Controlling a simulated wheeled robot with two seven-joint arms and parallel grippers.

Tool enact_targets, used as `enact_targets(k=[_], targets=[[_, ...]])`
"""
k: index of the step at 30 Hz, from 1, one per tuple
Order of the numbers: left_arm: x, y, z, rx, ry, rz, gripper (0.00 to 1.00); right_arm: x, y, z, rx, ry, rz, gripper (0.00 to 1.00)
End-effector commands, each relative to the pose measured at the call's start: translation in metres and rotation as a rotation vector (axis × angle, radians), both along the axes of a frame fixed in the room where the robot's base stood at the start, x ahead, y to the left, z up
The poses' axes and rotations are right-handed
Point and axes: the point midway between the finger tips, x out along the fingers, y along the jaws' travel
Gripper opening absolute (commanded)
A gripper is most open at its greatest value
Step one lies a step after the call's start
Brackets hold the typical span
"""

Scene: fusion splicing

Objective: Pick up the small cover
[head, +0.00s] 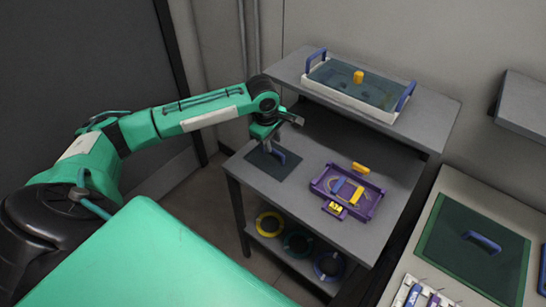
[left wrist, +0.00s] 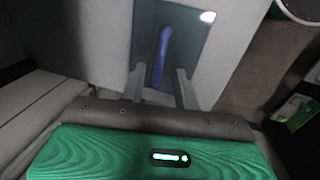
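The small cover is a dark flat plate (head: 282,172) with an upright blue handle (head: 280,155). It lies at the left end of the grey table's top. In the left wrist view the plate (left wrist: 187,55) and its blue handle (left wrist: 163,50) show ahead of the fingers. My left gripper (head: 268,147) points down at the handle from just above the plate. Its two fingers (left wrist: 160,88) are apart, and the near end of the handle appears between them. I cannot tell whether they touch it. My right gripper is not in view.
A purple tray (head: 375,194) with yellow and blue parts sits right of the cover. A shelf above holds a blue-handled bin (head: 325,80). A larger green cover (head: 455,235) lies on the right table. Coloured spools (head: 270,224) sit on the lower shelf.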

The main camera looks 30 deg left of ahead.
Motion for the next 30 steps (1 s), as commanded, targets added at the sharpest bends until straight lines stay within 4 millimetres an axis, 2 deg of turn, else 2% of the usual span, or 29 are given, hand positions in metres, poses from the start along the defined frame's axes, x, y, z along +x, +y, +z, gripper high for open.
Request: enact_targets(k=[5,15,23,28,30], targets=[[0.002,0.001,-0.011,0.002,0.001,-0.001,0.31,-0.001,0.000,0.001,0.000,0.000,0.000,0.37],[0.011,0.006,-0.055,0.002,0.001,-0.002,0.31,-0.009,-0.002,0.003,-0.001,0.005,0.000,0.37],[0.012,0.006,-0.059,0.001,-0.001,-0.002,0.31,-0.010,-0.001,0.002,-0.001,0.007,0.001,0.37],[0.012,0.006,-0.058,0.002,0.000,-0.002,0.02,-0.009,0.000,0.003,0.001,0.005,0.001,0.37],[0.012,0.006,-0.058,0.002,0.000,-0.002,0.00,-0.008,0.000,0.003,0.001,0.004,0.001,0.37]])
